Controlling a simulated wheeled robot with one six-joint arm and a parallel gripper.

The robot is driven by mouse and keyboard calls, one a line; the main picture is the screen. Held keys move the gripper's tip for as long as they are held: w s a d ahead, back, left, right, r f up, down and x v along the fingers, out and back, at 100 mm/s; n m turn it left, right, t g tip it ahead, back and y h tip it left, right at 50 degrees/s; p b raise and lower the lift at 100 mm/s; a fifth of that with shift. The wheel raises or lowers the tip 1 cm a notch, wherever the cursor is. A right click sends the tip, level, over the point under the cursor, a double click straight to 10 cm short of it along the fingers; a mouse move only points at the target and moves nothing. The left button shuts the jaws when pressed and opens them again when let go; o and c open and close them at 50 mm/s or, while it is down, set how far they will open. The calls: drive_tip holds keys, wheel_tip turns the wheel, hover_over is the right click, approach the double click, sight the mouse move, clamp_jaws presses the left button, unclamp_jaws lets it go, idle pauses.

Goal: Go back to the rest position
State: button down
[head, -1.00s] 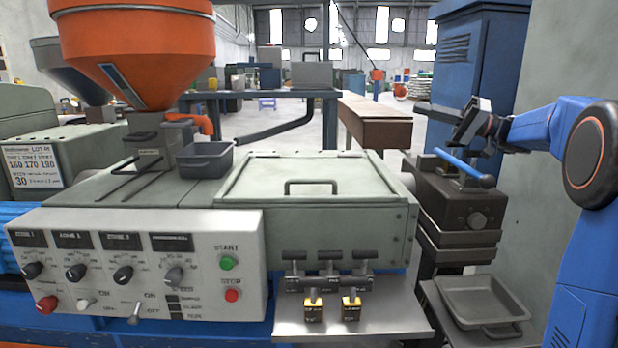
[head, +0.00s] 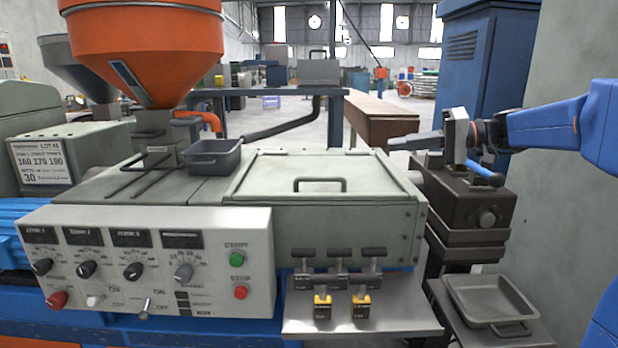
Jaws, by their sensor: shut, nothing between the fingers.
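My gripper (head: 408,143) is at the right in the head view, at the end of my blue arm. It points left, in front of the blue cabinet and above the dark vise-like block (head: 466,205). Its fingers are together and hold nothing. My gripper's body partly hides the blue-handled bar (head: 484,173) on top of the block. I cannot tell from this view how far the gripper is from the block.
A grey-green machine with a lidded box (head: 320,190), an orange hopper (head: 146,45) and a control panel (head: 145,262) fills the left and middle. A grey bin (head: 213,160) sits on it. A grey tray (head: 488,300) is lower right.

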drive_tip(key=s+a+f+m+g+h, duration=0.1)
drive_tip(key=s+a+f+h, duration=0.15)
drive_tip(key=s+f, duration=0.55)
drive_tip(key=s+a+f+m+h, duration=0.1)
drive_tip(key=s+f+h, duration=0.4)
drive_tip(key=s, duration=0.4)
drive_tip(key=s+d+f+t+h, duration=0.1)
drive_tip(key=s+d+f+h, duration=0.2)
drive_tip(key=s+d+f, duration=0.2)
drive_tip(key=s+d+f+h, duration=0.4)
drive_tip(key=s+d+f, duration=0.1)
drive_tip(key=s+f, duration=0.6)
drive_tip(key=shift+s+f+t, duration=0.35)
drive_tip(key=shift+s+t, duration=0.05)
drive_tip(key=shift+s, duration=0.3)
drive_tip(key=shift+a+h, duration=0.15)
drive_tip(key=shift+h, duration=0.1)
